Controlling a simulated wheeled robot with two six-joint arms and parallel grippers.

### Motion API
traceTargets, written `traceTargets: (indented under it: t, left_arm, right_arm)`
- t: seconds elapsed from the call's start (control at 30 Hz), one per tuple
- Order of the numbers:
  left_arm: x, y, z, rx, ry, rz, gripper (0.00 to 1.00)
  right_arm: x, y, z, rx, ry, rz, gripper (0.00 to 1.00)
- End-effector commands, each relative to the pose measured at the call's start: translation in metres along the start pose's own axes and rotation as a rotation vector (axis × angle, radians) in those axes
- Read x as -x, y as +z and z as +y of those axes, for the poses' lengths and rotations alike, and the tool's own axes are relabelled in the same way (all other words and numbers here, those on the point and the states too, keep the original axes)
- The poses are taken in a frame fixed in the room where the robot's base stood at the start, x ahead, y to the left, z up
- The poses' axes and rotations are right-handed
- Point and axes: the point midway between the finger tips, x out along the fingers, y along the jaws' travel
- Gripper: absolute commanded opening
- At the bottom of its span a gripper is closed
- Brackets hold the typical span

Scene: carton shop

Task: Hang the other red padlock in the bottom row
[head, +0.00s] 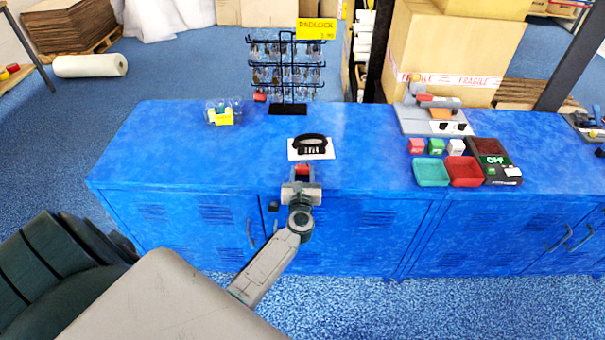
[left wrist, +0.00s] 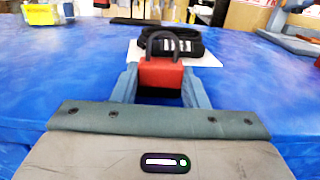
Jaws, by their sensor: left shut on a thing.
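My left gripper (head: 301,176) is shut on a red padlock (head: 302,169) at the front edge of the blue counter. In the left wrist view the red padlock (left wrist: 161,73) sits between the gripper's fingers (left wrist: 160,88), with its dark shackle pointing up. The wire display rack (head: 287,66) stands at the back of the counter under a yellow PADLOCK sign (head: 316,29). Its rows hold several small packs. Another red padlock (head: 260,97) shows at the left end of its bottom row. My right gripper is not in view.
A black band-like item (head: 311,140) lies on a white card (head: 298,154) just beyond the held padlock. A clear bin with a yellow label (head: 224,117) stands left of the rack. Trays (head: 431,173), small blocks and a grey device (head: 434,120) stand at right. The counter's left front is clear.

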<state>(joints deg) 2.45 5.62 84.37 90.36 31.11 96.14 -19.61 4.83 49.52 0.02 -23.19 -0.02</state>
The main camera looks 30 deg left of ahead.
Motion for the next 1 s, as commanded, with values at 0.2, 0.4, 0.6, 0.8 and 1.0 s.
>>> traceTargets:
  t: [0.2,0.4,0.6,0.8,1.0]
  left_arm:
    - [0.001,0.005,0.000,0.000,0.000,-0.001,0.22]
    - [0.002,0.011,0.000,0.000,0.000,0.000,0.22]
    - [0.003,0.017,0.000,0.000,0.000,0.000,0.22]
    - [0.004,0.021,0.000,0.000,0.000,0.000,0.22]
    - [0.004,0.020,0.000,0.000,0.000,-0.001,0.22]
  right_arm:
    - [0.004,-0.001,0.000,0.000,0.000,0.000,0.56]
    - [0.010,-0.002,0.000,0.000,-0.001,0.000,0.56]
    - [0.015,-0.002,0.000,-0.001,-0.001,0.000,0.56]
    - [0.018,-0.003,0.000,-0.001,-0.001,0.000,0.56]
    - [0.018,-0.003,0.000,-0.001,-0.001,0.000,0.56]
